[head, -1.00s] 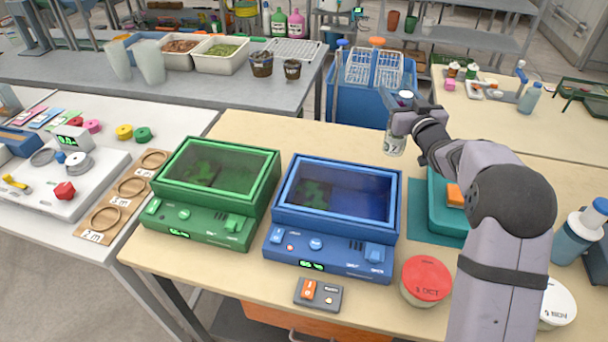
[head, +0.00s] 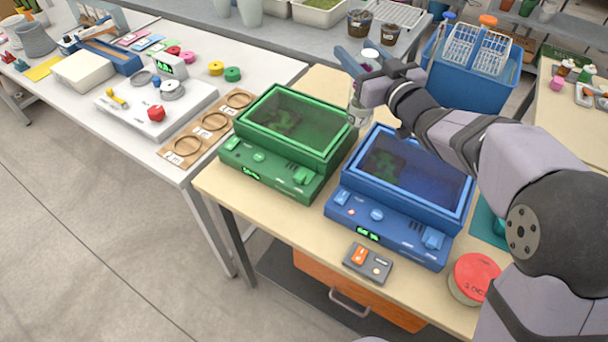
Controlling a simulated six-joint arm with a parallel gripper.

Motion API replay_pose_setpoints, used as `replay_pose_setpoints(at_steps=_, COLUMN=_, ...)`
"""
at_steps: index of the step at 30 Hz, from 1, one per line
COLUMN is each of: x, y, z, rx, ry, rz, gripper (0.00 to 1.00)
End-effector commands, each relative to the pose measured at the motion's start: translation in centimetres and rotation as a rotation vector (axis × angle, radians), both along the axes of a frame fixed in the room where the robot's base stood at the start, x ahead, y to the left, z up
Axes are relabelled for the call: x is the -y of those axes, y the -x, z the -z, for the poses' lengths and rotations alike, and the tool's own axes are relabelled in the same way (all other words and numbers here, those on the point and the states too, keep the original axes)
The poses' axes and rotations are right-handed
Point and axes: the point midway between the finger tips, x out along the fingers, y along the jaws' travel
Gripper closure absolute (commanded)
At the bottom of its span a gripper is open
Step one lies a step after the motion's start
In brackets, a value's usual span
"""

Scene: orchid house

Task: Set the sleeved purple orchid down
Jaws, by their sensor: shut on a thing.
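The sleeved purple orchid (head: 358,114) is in my gripper (head: 358,76) in the head view, near the top middle. Only parts of it show: a clear lower part below the jaws and a bit of purple with a pale rim above them. The jaws and wrist hide its middle. My gripper is shut on it. It appears roughly upright, behind the green and blue lidded boxes. I cannot tell whether its base touches the tabletop or hangs above it.
The green box (head: 285,130) and blue box (head: 405,200) stand side by side on the wooden table. A white bench (head: 215,50) on the left bears a scale (head: 160,105) and three rings on a board (head: 210,128). A blue bin (head: 470,75) with baskets stands behind.

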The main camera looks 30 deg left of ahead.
Motion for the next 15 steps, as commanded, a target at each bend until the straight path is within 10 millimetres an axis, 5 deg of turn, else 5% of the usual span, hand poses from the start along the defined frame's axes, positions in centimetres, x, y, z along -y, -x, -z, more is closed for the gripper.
replay_pose_setpoints(at_steps=6, x=-3.1, y=10.0, z=3.0, rx=-0.005, ry=0.002, rz=-0.212, gripper=0.92)
replay_pose_setpoints(at_steps=15, x=-1.9, y=20.6, z=8.4, rx=-0.005, ry=-0.001, rz=-0.461, gripper=0.92)
